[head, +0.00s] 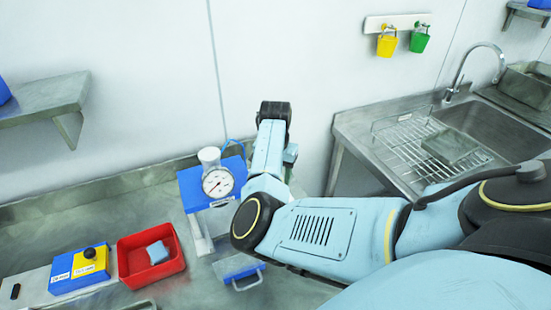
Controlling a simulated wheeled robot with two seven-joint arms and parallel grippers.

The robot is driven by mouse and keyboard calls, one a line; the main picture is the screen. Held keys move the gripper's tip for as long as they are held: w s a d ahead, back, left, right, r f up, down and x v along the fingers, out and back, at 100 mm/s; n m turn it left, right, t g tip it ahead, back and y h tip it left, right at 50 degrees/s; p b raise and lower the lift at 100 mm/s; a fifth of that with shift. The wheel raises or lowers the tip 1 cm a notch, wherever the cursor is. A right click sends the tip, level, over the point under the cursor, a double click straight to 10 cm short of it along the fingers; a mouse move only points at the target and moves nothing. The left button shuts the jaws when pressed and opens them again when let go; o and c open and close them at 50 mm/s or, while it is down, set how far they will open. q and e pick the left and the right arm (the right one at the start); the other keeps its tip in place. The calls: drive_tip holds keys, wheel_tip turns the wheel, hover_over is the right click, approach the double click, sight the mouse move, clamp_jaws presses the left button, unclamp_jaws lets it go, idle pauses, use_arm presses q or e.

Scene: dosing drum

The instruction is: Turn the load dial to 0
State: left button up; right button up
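A round white gauge (218,182) with a dark needle faces me on the blue-topped stand (190,192). A blue and yellow box (80,270) at the lower left carries a black round knob (90,253). I cannot read a load label or any dial marks, so I cannot tell which part is the load dial. My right arm comes in from the right and bends up just right of the gauge. I cannot make out its gripper fingers. My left gripper is not in view.
A red tray (124,270) with a blue sponge-like block (157,252) stands between the box and the stand. A blue part with a handle (240,272) is below the stand. A sink (490,133) and wire rack (390,142) are at the right. Bare bench (80,222) lies behind the box.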

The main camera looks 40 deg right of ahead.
wheel_tip(320, 180, up, 6)
drive_tip(key=shift+f, duration=0.1)
drive_tip(key=shift+s, duration=0.1)
idle(0.6)
